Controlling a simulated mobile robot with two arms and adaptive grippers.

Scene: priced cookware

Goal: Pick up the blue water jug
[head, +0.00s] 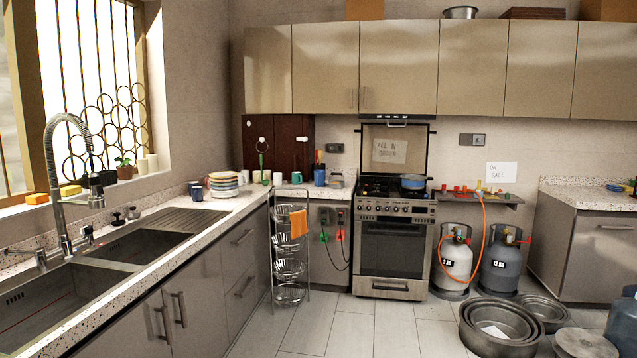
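A large blue jug (622,327) stands on the floor at the lower right edge of the head view. It is cut off by the picture's edge, so its right side is hidden. A small dark blue cap or top (629,291) shows at its upper end. Neither of my grippers shows in the head view.
Large round metal pans (497,328) and a round lid (586,344) lie on the floor left of the jug. Gas cylinders (456,262) stand beside the stove (393,245). A counter with a sink (50,300) runs along the left. The middle floor (340,325) is clear.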

